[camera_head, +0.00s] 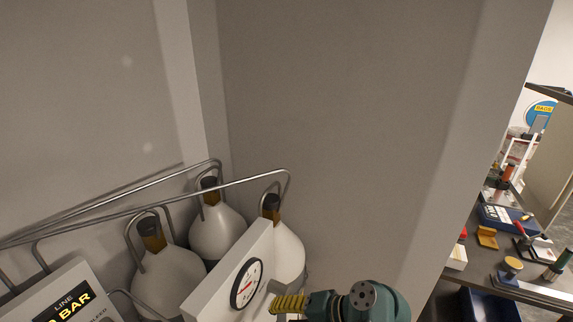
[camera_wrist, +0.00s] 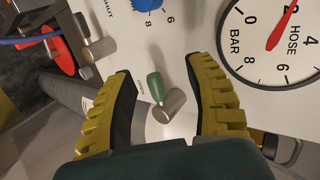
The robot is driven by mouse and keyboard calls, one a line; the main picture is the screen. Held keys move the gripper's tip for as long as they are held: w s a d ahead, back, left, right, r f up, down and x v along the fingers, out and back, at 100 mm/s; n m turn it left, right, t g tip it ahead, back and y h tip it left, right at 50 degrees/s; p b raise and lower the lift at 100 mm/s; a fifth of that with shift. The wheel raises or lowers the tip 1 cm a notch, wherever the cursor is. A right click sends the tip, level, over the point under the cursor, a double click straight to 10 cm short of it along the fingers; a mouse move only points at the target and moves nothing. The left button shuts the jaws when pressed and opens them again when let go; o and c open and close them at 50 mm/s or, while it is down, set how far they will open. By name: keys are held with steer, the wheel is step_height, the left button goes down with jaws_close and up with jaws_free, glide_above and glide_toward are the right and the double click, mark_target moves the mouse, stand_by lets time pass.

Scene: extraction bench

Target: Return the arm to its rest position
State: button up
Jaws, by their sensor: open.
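My gripper (camera_head: 287,303) is at the bottom of the head view, beside the white gauge panel (camera_head: 222,285). In the wrist view its two yellow ribbed fingers are spread wide, so my gripper (camera_wrist: 160,80) is open and holds nothing. A small metal lever with a green tip (camera_wrist: 156,87) shows between the fingers, apart from both. I cannot tell how deep it lies between them. Most of my arm is out of view.
White gas cylinders (camera_head: 168,280) stand behind metal rails (camera_head: 120,205) in the corner. A dial marked HOSE BAR (camera_wrist: 275,40), a blue knob (camera_wrist: 147,4) and a red valve handle (camera_wrist: 60,55) are close to the fingers. A cluttered bench (camera_head: 470,275) is at right.

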step_height(320, 180, up, 18)
steer(key=s+a+n+t+h+p, duration=0.1)
steer(key=a+n+t+h+p, duration=0.25)
steer(key=t, duration=0.55)
steer(key=s+d+r+t+h, duration=0.4)
steer(key=s+d+r, duration=0.1)
steer(key=r, duration=0.6)
steer(key=s+d+r+t+h, duration=0.3)
steer(key=s+d+r+t, duration=0.2)
steer(key=s+r, duration=0.3)
step_height(320, 180, up, 3)
steer(key=shift+s+h+p, duration=0.25)
steer(key=shift+h+p, duration=0.1)
steer(key=shift+p, duration=0.1)
